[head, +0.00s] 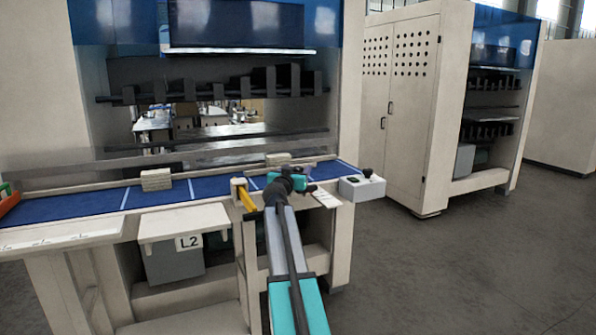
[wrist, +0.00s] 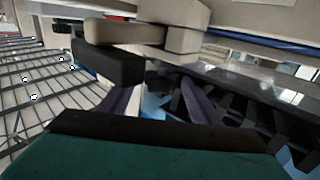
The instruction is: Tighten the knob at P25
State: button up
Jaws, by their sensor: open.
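My gripper (head: 297,183) is over the right part of the machine's blue table in the head view. Its fingertips are too small to make out there. In the wrist view my gripper (wrist: 160,98) shows two dark fingers spread apart, with nothing seen held between them. A dark block (wrist: 108,63) joined to beige bars (wrist: 168,38) lies close beyond the fingers. I cannot tell whether this is part of the knob. No P25 label can be read in either view, so I cannot single out its knob.
The blue table (head: 75,206) carries a beige block (head: 156,180). A yellow bar (head: 247,198) is just left of my arm. A grey box (head: 362,188) with a black button is at the table's right end. An L2 label (head: 188,242) is below. Open floor (head: 450,270) lies right.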

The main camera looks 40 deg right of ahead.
jog(key=b+v, duration=0.1)
jog(key=v, duration=1.1)
jog(key=shift+s+a+b, duration=0.2)
jog(key=shift+s+b, duration=0.05)
jog(key=shift+b, duration=0.15)
dwell(0.4)
